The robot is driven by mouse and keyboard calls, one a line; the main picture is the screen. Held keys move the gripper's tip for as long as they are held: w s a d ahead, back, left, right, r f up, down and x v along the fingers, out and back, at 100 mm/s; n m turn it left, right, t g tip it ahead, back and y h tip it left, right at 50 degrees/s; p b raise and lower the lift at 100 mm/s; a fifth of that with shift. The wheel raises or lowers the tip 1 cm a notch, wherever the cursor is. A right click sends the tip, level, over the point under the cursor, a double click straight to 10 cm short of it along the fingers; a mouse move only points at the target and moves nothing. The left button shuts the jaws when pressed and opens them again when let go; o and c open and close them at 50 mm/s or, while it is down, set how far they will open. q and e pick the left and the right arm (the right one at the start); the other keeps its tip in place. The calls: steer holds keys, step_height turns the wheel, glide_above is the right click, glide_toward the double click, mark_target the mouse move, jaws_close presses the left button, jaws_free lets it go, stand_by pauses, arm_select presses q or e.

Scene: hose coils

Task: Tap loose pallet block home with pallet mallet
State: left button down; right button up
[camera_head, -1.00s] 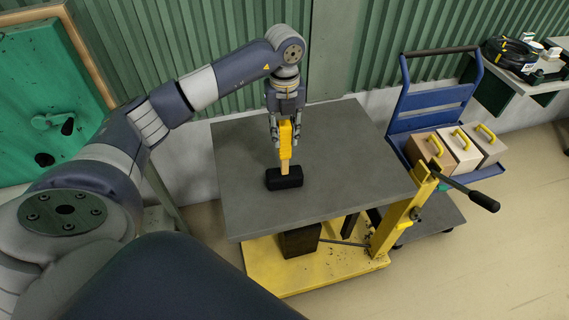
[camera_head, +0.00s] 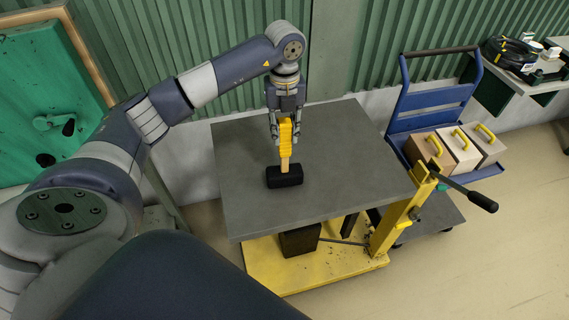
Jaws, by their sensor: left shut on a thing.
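My left gripper (camera_head: 285,130) is shut on the yellow grip of the pallet mallet (camera_head: 285,177). The mallet hangs with its handle upright and its black head down, over the grey table top (camera_head: 340,150). I cannot tell whether the head touches the table. A dark brown block (camera_head: 300,241) sits under the table top on the yellow base (camera_head: 290,278); I cannot tell whether it is the loose pallet block. My right gripper is not in view.
A blue cart (camera_head: 436,100) with several yellow-handled boxes (camera_head: 461,149) stands right of the table. A black-knobbed lever (camera_head: 483,201) sticks out from the table's right side. A shelf at the upper right holds a black hose coil (camera_head: 508,54). A green panel (camera_head: 45,100) is at the left.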

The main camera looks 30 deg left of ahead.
arm_select(q)
steer(key=shift+r, duration=0.25)
steer(key=shift+r+p, duration=2.3)
steer(key=shift+r, duration=1)
